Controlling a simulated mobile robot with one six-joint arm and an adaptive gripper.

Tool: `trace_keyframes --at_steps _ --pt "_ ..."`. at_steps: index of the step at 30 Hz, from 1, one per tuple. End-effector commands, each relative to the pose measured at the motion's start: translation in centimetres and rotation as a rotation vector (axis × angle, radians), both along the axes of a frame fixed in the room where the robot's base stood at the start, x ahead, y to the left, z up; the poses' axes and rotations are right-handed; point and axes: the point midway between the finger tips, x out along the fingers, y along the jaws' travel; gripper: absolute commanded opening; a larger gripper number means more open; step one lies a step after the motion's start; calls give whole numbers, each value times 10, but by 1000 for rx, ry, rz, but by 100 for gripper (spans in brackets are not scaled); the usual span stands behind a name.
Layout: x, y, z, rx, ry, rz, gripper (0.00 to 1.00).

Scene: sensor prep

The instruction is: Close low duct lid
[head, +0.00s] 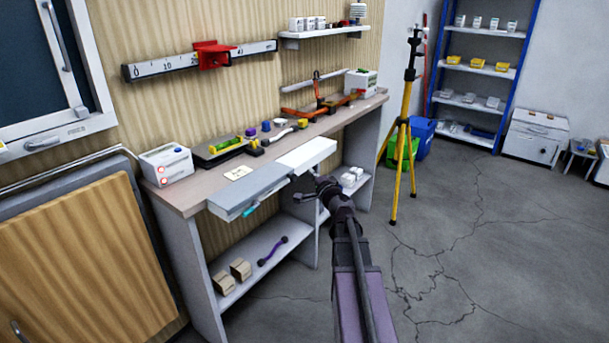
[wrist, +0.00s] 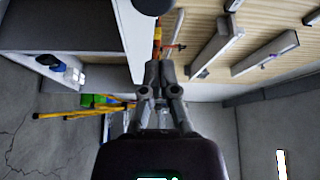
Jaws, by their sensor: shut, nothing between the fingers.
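I cannot tell for sure which thing is the low duct lid. A narrow pale strip (head: 314,78) runs along the wall above the workbench, below the white shelf. It is too small to tell whether it has an open lid. My gripper (head: 328,184) is in front of the bench's front edge, near the white panel. In the wrist view my gripper (wrist: 159,67) has its fingers together with nothing between them. Two long pale bars are on the wall at right there, the nearer one (wrist: 215,50) and the farther one (wrist: 265,54), both apart from the fingers.
The workbench (head: 185,198) carries tools and boxes. A grey panel (head: 247,188) and a white panel (head: 305,153) jut from its front edge. A yellow tripod (head: 404,140) stands beyond its right end. The cracked floor (head: 480,245) at right is clear.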

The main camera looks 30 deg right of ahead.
Motion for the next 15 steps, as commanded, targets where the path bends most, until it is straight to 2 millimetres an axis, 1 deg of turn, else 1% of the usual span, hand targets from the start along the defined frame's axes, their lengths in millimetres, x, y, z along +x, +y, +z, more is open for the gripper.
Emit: trace_keyframes --at_steps 1,6,12,15 --pt "-13 3 -1 0 0 -1 0" --pt "-41 6 -3 1 0 0 0" --pt "-68 8 -4 2 -1 2 0" --pt "-77 8 -4 1 0 2 0"
